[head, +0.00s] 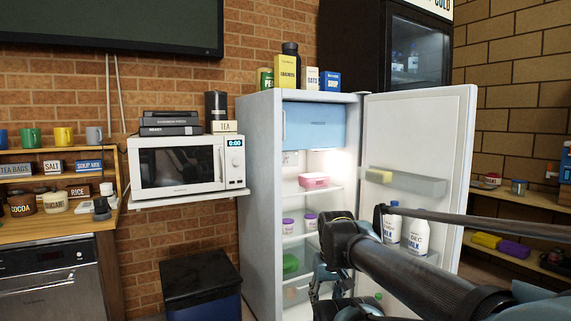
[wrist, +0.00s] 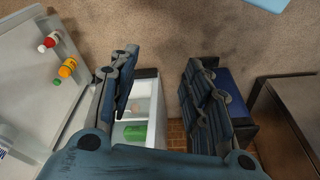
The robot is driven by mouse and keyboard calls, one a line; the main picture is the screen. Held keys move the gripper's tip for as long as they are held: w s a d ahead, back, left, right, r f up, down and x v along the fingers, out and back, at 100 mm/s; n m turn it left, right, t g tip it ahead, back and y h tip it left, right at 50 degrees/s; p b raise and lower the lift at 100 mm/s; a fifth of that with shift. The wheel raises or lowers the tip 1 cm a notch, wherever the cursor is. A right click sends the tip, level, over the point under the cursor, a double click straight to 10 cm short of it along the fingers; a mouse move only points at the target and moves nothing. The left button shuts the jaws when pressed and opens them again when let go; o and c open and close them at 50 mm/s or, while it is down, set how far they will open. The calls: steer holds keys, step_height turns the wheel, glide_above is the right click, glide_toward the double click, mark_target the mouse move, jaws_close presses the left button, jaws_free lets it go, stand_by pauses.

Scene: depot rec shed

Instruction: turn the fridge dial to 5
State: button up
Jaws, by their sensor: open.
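The fridge (head: 262,200) stands open in the head view, its door (head: 417,135) swung out to the right. A small pale plate (head: 291,158) with faint marks shows inside, under the blue freezer flap (head: 314,126); it may be the dial, but its setting is too small to read. In the wrist view my gripper (wrist: 163,75) is open and empty, fingers wide apart, pointing down. In the head view it is low in front of the fridge opening, partly hidden by my arm. The dial does not show in the wrist view.
A pink box (head: 314,180) and purple-lidded tubs stand on fridge shelves. Milk bottles (head: 417,238) stand in the door. A green container (wrist: 135,132) lies low inside. A dark bin (head: 200,285) stands left of the fridge, below a microwave (head: 178,164). Bare floor shows beyond my fingers.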

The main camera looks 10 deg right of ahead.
steer(key=w+a+r+n+t+y, duration=0.1)
steer(key=w+a+r+t+y, duration=0.15)
steer(key=w+r, duration=0.55)
steer(key=w+a+r+t+y, duration=0.2)
steer(key=w+a+r, duration=0.15)
steer(key=w, duration=0.75)
steer(key=w+a+r+n+t+y, duration=0.1)
steer(key=w+a+r+t+y, duration=0.15)
steer(key=w+r, duration=0.6)
steer(key=m+t, duration=0.3)
steer(key=t, duration=0.4)
glide_toward(286, 159)
steer(key=x, duration=0.9)
steer(key=shift+w, duration=0.1)
steer(key=shift+d, duration=0.1)
steer(key=c, duration=1)
